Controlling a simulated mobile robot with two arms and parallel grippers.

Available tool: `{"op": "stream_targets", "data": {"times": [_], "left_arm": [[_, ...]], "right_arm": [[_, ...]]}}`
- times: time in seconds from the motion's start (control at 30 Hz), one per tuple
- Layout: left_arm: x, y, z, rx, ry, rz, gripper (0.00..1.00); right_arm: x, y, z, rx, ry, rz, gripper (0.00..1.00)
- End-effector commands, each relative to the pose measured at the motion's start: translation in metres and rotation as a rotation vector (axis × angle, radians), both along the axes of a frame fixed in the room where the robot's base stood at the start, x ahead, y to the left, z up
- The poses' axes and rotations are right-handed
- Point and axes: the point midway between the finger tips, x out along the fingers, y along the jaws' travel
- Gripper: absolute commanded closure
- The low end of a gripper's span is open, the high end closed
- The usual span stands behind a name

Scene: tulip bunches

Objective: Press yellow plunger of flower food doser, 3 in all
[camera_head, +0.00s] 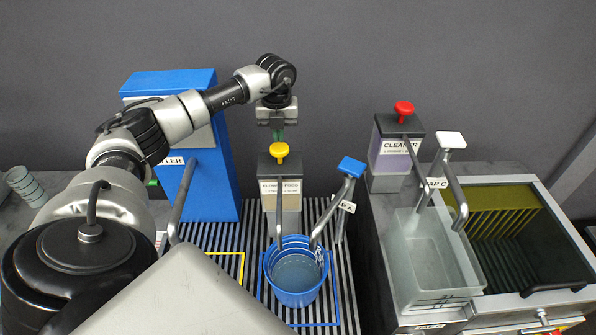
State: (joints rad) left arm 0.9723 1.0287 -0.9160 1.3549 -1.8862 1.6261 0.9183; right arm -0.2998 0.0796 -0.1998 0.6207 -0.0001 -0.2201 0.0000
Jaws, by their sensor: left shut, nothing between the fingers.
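The flower food doser (281,190) stands at the back of the slatted rack, with a label on its front and a yellow plunger (279,151) on its dark top. The plunger stands up clear of the lid. My left gripper (278,135) is shut and empty, pointing down. In this view it appears just above and behind the yellow plunger; I cannot tell whether they touch. A blue bucket (295,290) with some liquid stands on the rack in front of the doser, near its spout. My right gripper is not in view.
A blue-handled tap (351,167) arches over the bucket. To the right are a cleaner doser with a red plunger (404,108), a white-handled tap (452,140), a translucent container (432,255) and a sink. A tall blue machine (208,165) stands left of the doser.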

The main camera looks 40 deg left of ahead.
Motion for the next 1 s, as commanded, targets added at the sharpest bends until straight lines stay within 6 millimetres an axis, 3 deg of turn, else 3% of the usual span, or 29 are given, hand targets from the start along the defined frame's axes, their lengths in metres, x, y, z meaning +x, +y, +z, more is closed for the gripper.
{"op": "stream_targets", "data": {"times": [1.0], "left_arm": [[0.0,0.0,-0.033,-0.001,0.001,-0.001,1.0]], "right_arm": [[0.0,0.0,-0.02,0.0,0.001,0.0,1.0]]}}
